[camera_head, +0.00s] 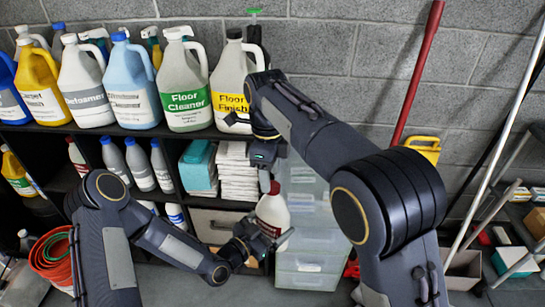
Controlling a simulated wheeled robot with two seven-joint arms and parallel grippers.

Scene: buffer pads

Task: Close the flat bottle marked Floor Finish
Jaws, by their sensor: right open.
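A large white jug (229,88) with a yellow label reading Floor Finish and a dark cap stands on the shelf top, partly behind my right arm. A smaller white bottle (272,208) with a dark red top stands lower down, in front of the clear drawers; its label is hidden, so I cannot read its name. My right gripper (260,153) is open, above and slightly left of the red top, with no visible hold on anything. My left gripper (264,240) is at the lower part of the small bottle; whether its fingers close on it is unclear.
Other jugs, including Floor Cleaner (186,90), line the shelf top. Folded white cloths (238,172) and a teal stack (198,168) fill the shelf below. Clear drawers (308,262) stand behind the small bottle. A red pole (417,75) leans on the wall.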

